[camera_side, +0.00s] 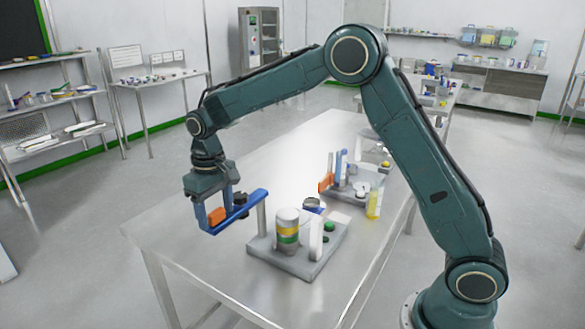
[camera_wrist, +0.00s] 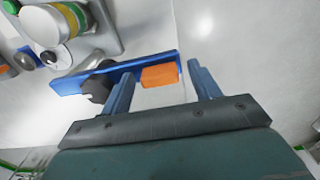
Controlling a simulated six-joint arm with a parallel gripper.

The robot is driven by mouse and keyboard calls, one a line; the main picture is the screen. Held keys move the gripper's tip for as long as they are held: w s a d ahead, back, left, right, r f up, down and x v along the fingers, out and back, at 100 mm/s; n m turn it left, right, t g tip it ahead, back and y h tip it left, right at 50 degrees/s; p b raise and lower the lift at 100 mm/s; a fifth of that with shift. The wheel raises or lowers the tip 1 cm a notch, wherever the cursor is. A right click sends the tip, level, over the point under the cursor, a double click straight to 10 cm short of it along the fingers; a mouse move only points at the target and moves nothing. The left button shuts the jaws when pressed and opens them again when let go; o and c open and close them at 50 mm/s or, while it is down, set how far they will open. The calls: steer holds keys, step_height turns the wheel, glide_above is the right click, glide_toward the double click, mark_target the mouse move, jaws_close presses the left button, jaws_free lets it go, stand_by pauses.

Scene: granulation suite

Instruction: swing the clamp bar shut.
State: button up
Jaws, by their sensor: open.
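The clamp bar (camera_side: 250,204) is blue, with an orange grip (camera_side: 217,216) near its free end and a black knob (camera_side: 240,198) along it. It extends from a grey post (camera_side: 261,216) on the fixture's base plate (camera_side: 290,262), out to the left, away from the banded container (camera_side: 287,232) on the plate. My gripper (camera_side: 214,208) is open at the bar's free end. In the wrist view, the orange grip (camera_wrist: 160,76) lies between my two blue fingers, with a visible gap to the right finger. Contact with the left finger cannot be told.
A white upright block (camera_side: 316,238) and a green button (camera_side: 329,226) are on the same plate. A second fixture (camera_side: 352,190) with an orange part and a yellow cylinder (camera_side: 374,203) stands behind. The steel table (camera_side: 195,255) is bare to the left.

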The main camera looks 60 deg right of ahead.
jaws_close()
stand_by(0.3)
steer(key=shift+s, duration=0.15)
steer(key=s+d+n, duration=0.4)
steer(key=s+n, duration=0.5)
steer(key=s, duration=0.2)
steer(key=s+d+n, duration=0.4)
steer(key=d+n, duration=0.5)
steer(key=d, duration=0.3)
steer(key=shift+s, duration=0.15)
steer(key=shift+r, duration=0.1)
